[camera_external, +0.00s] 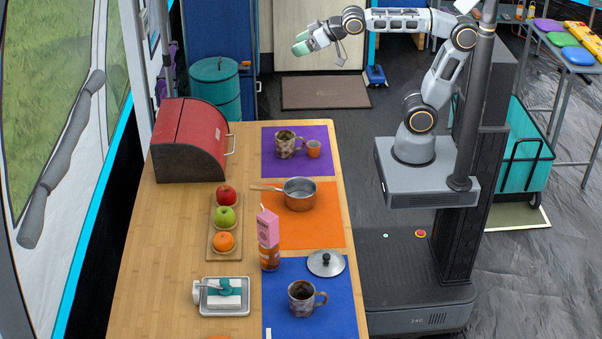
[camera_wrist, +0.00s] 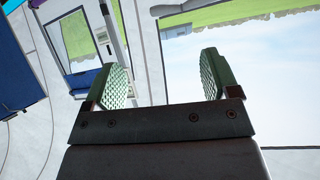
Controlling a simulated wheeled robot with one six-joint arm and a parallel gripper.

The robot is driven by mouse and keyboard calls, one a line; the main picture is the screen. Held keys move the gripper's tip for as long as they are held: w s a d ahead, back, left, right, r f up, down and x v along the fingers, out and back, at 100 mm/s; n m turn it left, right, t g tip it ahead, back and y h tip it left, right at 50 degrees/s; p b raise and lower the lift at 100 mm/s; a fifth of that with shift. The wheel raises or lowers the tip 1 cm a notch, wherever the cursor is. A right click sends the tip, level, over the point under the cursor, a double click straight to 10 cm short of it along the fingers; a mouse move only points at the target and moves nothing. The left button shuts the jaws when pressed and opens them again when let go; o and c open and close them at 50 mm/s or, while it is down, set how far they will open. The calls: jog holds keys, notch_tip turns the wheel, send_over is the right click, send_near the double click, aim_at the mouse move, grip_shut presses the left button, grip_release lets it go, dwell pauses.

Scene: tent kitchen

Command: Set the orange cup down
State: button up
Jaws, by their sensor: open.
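A small orange cup (camera_external: 313,149) stands upright on the purple mat (camera_external: 321,132) at the far end of the table, just right of a patterned mug (camera_external: 286,144). My gripper (camera_external: 300,42) is raised above and beyond the far end of the table, well away from the cup. In the wrist view, its two green ribbed fingers (camera_wrist: 165,78) are spread wide with nothing between them. The cup does not show in the wrist view.
A red bread box (camera_external: 192,135), a fruit tray (camera_external: 213,246), a saucepan (camera_external: 299,194) on an orange mat, a pink carton (camera_external: 268,228), a pot lid (camera_external: 326,263), another mug (camera_external: 301,298) and a butter dish (camera_external: 224,296) occupy the table. Bare wood shows along its left side.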

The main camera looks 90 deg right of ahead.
notch_tip(320, 180, down, 16)
jog(key=s+d+m+g+b, duration=0.2)
jog(key=s+m+g+b, duration=0.15)
jog(key=b, duration=0.55)
jog(key=m+g+h+b, duration=0.1)
jog(key=m+g+b, duration=0.3)
jog(key=b, duration=0.6)
send_near(313, 146)
jog(key=shift+w+a+f+n+g+b, duration=0.55)
jog(key=shift+w+a+f+b, duration=0.2)
jog(key=shift+w+f+b, duration=0.3)
jog(key=shift+b+x, duration=1.35)
jog(key=shift+x, duration=1.85)
jog(key=shift+d+r, duration=0.1)
jog(key=shift+d, duration=0.05)
jog(key=shift+r, duration=0.1)
jog(key=c, duration=1)
